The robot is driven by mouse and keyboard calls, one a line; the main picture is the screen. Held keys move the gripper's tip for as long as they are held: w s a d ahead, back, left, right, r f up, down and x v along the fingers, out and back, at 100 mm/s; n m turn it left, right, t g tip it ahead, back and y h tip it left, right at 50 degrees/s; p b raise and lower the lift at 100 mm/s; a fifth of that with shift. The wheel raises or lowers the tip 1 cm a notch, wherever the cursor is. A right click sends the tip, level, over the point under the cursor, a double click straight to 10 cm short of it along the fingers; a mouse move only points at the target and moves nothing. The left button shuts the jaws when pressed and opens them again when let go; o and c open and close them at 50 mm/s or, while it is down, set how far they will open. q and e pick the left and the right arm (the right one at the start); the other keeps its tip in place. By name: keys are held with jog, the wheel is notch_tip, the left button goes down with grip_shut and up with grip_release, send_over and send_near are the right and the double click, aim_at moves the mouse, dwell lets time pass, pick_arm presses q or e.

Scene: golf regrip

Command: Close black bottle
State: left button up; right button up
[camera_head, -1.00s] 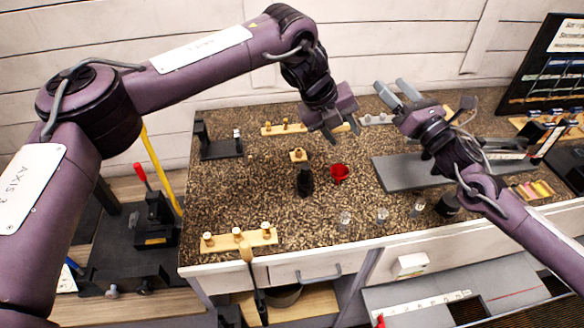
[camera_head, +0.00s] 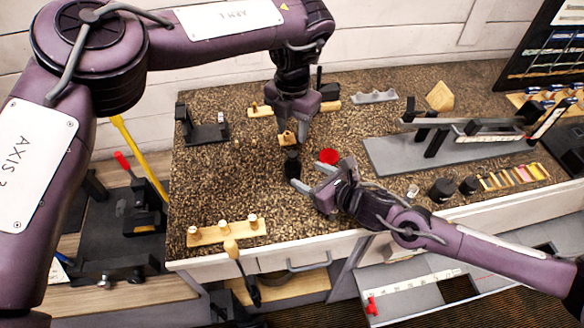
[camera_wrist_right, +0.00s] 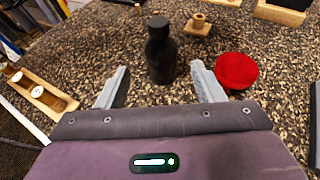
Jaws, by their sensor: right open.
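The black bottle (camera_head: 292,165) stands upright on the speckled bench, and in the right wrist view (camera_wrist_right: 161,52) its narrower top is visible. I cannot tell whether that top is a cap or a bare neck. My right gripper (camera_head: 311,177) is open, low in front of the bottle. In its wrist view the fingers (camera_wrist_right: 160,72) point toward the bottle from either side, empty. My left gripper (camera_head: 291,132) points down, above and behind the bottle in the head view. Whether its jaws are open or hold anything is unclear.
A red cup or funnel (camera_head: 328,156) sits close right of the bottle. A small wooden block with a peg (camera_wrist_right: 199,25) is behind it. A wooden rack (camera_head: 226,233) lies at the front left, and a grey fixture (camera_head: 390,160) at the right. The bench's left middle is mostly clear.

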aim_at(299, 169)
pick_arm(q)
jog(key=shift+d, duration=0.1)
pick_arm(e)
jog(key=shift+w, duration=0.1)
jog(key=shift+w+a+f, duration=0.1)
jog(key=shift+w, duration=0.05)
jog(key=x, duration=0.7)
jog(key=shift+a, duration=0.15)
jog(key=shift+c, duration=0.2)
